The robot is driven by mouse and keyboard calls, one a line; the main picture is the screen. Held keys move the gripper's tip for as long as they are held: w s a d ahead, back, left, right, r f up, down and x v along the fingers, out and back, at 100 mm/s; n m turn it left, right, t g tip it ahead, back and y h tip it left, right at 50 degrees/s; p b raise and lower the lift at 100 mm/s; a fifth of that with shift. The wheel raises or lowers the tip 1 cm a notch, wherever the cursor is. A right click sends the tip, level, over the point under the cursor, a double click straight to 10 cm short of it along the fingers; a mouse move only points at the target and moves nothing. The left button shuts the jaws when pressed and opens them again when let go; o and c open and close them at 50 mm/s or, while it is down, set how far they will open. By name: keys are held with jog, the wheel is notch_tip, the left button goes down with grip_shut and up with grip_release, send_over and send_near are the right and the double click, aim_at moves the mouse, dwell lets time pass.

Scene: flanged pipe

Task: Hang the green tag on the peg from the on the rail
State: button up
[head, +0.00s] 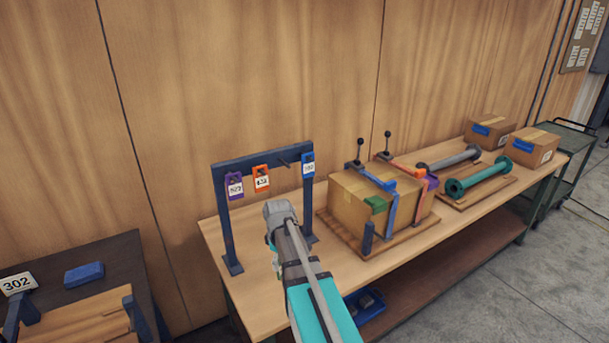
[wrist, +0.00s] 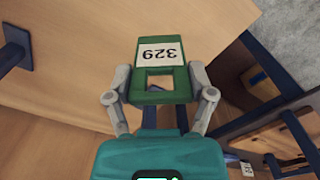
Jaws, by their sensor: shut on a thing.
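My gripper (wrist: 160,90) is shut on the green tag (wrist: 165,75) in the wrist view. Its fingers press the tag's two sides. The tag has a square hole and a white label reading 329, upside down in that view. In the head view, my gripper (head: 280,212) is in front of and below the blue rail (head: 235,165) and hides the tag. A purple tag (head: 234,186), an orange tag (head: 261,178) and a blue tag (head: 308,165) hang on the rail. A bare peg (head: 285,162) sticks out between the orange and blue tags.
The rail stands on a wooden bench (head: 215,232). A teal flanged pipe (head: 480,180) and smaller boxes (head: 530,148) are farther right. A dark table (head: 120,255) stands at left.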

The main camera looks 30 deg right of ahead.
aim_at(286, 163)
jog(key=w+d+r+m+p, duration=0.2)
jog(key=d+r+p, duration=0.3)
jog(key=r+p, duration=0.7)
jog(key=w+d+r+m+p, duration=0.1)
jog(key=d+r+m+p, duration=0.4)
jog(key=r+p, duration=0.6)
jog(key=shift+w+d+r+t+p, duration=0.3)
jog(key=shift+w+r+t+p, duration=0.1)
jog(key=shift+r, duration=0.4)
jog(key=shift+w, duration=0.35)
jog(key=shift+w+a+f+b, duration=0.1)
jog(key=shift+w+f+b, duration=0.05)
jog(key=shift+w, duration=2.1)
jog(key=shift+w+a+f+b, duration=0.1)
jog(key=shift+w+b, duration=0.05)
jog(key=shift+w, duration=2.1)
jog(key=shift+w+f, duration=0.15)
jog(key=shift+w, duration=0.7)
jog(key=shift+w+f, duration=0.1)
jog(key=shift+w, duration=0.15)
jog(key=o, duration=0.9)
jog(key=shift+c, duration=0.2)
jog(key=shift+f+b, duration=0.1)
jog(key=shift+b, duration=0.25)
jog(key=shift+s+f+b, duration=0.2)
jog(key=shift+f+b, duration=0.15)
